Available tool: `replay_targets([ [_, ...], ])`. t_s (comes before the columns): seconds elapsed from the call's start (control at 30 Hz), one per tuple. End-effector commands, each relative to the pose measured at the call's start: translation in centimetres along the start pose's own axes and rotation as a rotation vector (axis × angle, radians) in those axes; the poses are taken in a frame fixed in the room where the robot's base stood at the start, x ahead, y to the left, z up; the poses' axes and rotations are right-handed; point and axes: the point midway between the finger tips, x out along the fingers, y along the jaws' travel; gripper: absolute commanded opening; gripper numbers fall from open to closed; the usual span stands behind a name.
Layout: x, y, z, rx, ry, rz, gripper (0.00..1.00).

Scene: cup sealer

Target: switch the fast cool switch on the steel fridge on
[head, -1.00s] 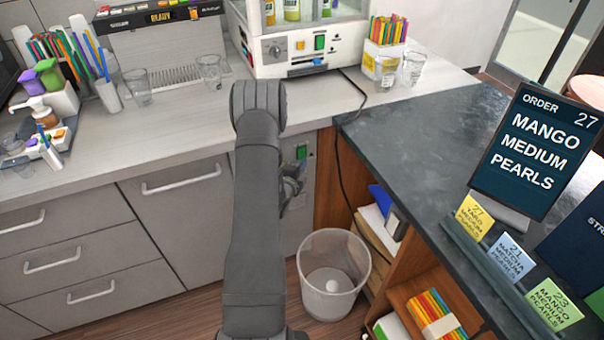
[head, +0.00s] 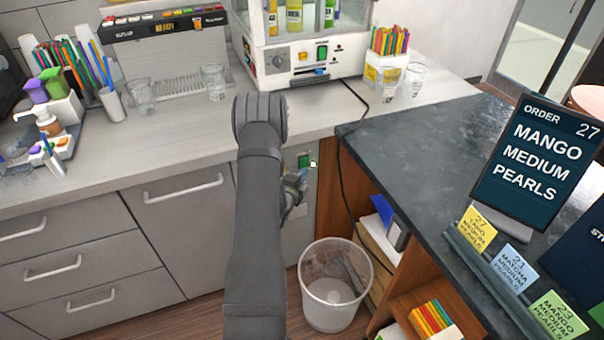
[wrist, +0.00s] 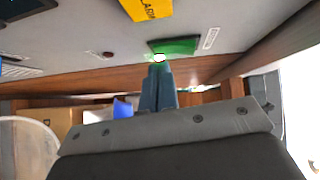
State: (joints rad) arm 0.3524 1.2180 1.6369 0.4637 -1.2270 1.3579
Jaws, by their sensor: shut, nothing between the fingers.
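A green switch (head: 304,159) sits high on the grey fridge front (head: 302,222) under the counter, right of my arm. In the wrist view the green switch (wrist: 180,45) is at top centre, with a yellow label (wrist: 147,8) beside it. A small bright white light (wrist: 158,57) shows at the switch's lower edge; it also shows in the head view (head: 313,164). My gripper (head: 303,175) is shut and empty just below the switch. In the wrist view its fingertips (wrist: 158,68) are at the light, overlapping it; I cannot tell whether they touch.
A clear bin (head: 335,290) stands on the floor below. A black cable (head: 341,170) hangs down to the right of the fridge. The dark counter (head: 420,150) with open shelves is on the right. The sealer (head: 305,62) stands on the white counter above.

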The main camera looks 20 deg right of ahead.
Motion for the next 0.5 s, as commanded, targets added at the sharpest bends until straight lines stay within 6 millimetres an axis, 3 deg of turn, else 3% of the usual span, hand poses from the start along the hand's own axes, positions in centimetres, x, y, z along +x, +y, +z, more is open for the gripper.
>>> replay_targets([
  [0.17,-2.5,0.9,-2.4,-0.002,0.002,0.004,0.0],
  [0.5,-9.8,2.1,-1.9,-0.003,-0.001,0.003,0.0],
])
